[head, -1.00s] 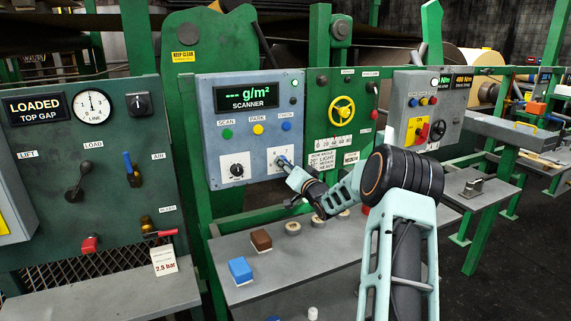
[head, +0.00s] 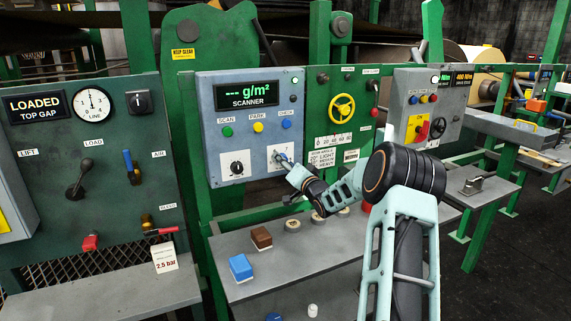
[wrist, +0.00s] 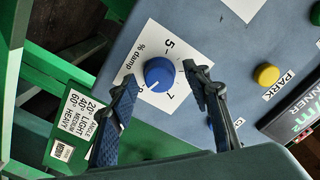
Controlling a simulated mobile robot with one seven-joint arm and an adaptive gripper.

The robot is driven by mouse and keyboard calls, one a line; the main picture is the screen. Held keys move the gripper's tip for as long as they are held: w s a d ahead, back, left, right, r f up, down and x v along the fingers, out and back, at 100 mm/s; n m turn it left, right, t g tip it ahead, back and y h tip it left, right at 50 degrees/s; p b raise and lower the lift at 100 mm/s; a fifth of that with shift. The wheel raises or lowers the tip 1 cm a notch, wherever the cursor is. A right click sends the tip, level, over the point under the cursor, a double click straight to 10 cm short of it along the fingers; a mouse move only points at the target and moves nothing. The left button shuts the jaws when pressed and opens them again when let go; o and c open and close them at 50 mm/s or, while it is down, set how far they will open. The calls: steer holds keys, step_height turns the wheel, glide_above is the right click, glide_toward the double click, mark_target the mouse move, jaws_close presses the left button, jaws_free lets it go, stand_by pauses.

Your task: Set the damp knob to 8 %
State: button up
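The damp knob is a round blue knob (wrist: 159,74) on a white plate marked "% damp" (wrist: 150,48) in the wrist view. The numbers 5 and 7 can be read on the plate; other marks are partly hidden by my fingers. A short pale mark shows near the knob's lower edge, but its exact reading is unclear. My gripper (wrist: 160,73) is open, with one fingertip on each side of the knob and a small gap visible on both sides. In the head view my gripper (head: 284,163) covers most of this knob on the scanner panel.
The blue-grey scanner panel (head: 212,103) also has a second dial (head: 237,168) to the left and green, yellow and blue buttons above. In the wrist view, the yellow button (wrist: 267,75) is at right. A grey shelf (head: 290,260) with small blocks lies below.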

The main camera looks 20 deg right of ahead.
steer(key=s, duration=1.2)
steer(key=shift+d, duration=0.2)
steer(key=shift+a, duration=0.15)
